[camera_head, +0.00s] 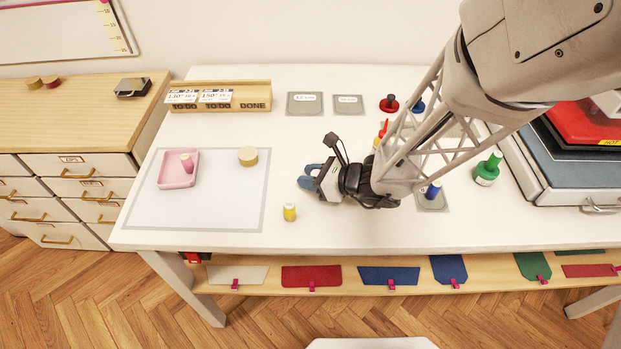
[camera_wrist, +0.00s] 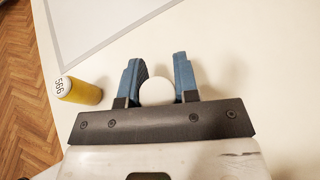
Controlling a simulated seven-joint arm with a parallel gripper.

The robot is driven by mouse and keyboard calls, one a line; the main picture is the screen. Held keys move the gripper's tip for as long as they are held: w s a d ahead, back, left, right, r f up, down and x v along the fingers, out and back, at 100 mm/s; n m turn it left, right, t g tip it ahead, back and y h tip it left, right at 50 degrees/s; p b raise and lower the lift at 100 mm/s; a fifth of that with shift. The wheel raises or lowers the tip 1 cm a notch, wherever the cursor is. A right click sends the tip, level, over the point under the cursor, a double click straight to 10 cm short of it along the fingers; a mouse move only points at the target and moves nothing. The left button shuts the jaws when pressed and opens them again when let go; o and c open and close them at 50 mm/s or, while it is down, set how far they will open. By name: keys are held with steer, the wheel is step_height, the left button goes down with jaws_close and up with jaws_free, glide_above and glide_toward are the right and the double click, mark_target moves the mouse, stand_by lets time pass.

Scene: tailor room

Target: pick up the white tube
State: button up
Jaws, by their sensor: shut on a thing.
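My gripper (camera_head: 309,176) is over the white table, to the right of the grey-bordered mat. In the wrist view, the two blue fingers of my gripper (camera_wrist: 159,78) are on either side of the white tube (camera_wrist: 157,92), shut on it. Only its round white end shows there; its length is hidden. In the head view I cannot make out the tube clearly between the fingers. Whether it touches the table I cannot tell.
A yellow tube (camera_head: 290,212) stands near the front edge; it also shows in the wrist view (camera_wrist: 80,91). A pink tray (camera_head: 164,182) holding a pink tube, and a round tan object (camera_head: 248,156), are on the mat (camera_head: 220,205). A green spool (camera_head: 488,170) stands right.

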step_height(320, 180, up, 2)
steer(key=shift+r, duration=0.2)
steer(key=s+d, duration=0.2)
steer(key=s, duration=0.3)
steer(key=s+d, duration=0.1)
steer(key=s, duration=0.4)
steer(key=s+d+r, duration=0.1)
steer(key=s+d, duration=0.1)
steer(key=s, duration=0.3)
steer(key=shift+d, duration=0.35)
steer(key=shift+w+r, duration=0.1)
